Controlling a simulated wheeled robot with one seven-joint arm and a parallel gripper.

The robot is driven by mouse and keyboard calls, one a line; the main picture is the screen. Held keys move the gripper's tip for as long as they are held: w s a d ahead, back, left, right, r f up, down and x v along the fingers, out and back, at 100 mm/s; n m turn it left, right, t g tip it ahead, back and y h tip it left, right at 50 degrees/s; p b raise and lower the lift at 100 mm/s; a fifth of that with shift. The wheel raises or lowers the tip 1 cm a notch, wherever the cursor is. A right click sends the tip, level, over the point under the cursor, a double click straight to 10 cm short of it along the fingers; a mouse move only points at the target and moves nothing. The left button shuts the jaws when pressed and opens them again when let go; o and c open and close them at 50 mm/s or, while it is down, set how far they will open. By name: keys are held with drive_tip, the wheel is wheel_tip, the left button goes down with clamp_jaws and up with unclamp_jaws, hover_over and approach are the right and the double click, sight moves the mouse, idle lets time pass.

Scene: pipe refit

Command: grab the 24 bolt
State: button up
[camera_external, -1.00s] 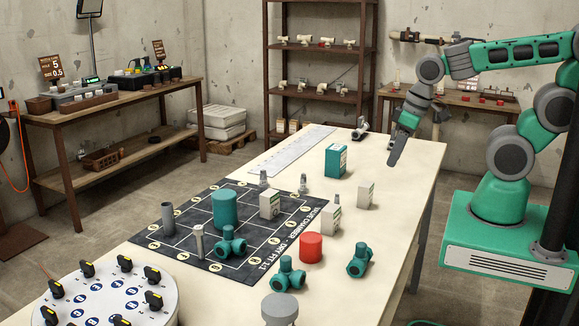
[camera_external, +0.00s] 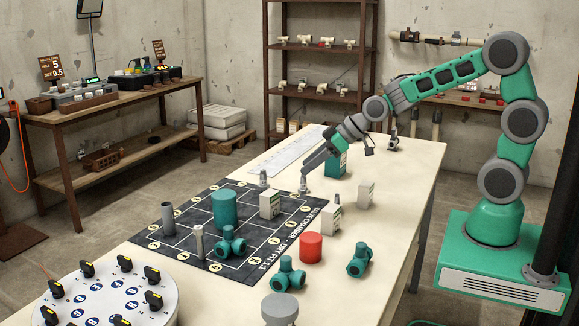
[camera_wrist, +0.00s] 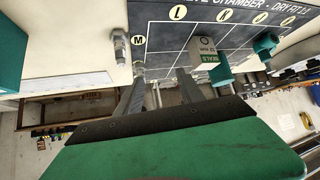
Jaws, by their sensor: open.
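Several small grey metal bolts stand at the far side of the dark valve chamber mat (camera_external: 255,250): one bolt (camera_external: 263,179) at its far edge, another bolt (camera_external: 303,188) right under my gripper (camera_external: 304,178), and a third bolt (camera_external: 337,199) near a white box. No size marking is readable, so I cannot tell which is the 24. In the wrist view, my gripper (camera_wrist: 160,88) has its fingers apart and empty. One bolt (camera_wrist: 138,52) is by the M circle near the left fingertip; another bolt (camera_wrist: 119,45) stands further left.
A teal box (camera_external: 336,164) stands close beside my gripper, and white boxes (camera_external: 270,205) (camera_external: 366,194) stand nearby. A teal cylinder (camera_external: 224,208), a red cylinder (camera_external: 311,247) and teal fittings (camera_external: 286,275) are nearer the camera.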

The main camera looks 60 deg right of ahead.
sight(263, 172)
drive_tip(key=w+d+f+t, duration=0.1)
drive_tip(key=w, duration=0.2)
drive_tip(key=w+d+f+t+y+b, duration=0.1)
drive_tip(key=w+f, duration=0.1)
drive_tip(key=w, duration=0.1)
drive_tip(key=w+d+f+t+b, duration=0.1)
drive_tip(key=w, duration=0.2)
drive_tip(key=shift+w+d+f+t, duration=0.1)
drive_tip(key=shift+w+f+t, duration=0.2)
drive_tip(key=shift+w+t, duration=0.1)
drive_tip(key=x, duration=0.3)
drive_tip(key=p+x, duration=0.1)
drive_tip(key=x, duration=0.3)
drive_tip(key=shift+w+r, duration=0.15)
drive_tip(key=shift+w, duration=0.1)
clamp_jaws()
drive_tip(key=shift+r, duration=0.1)
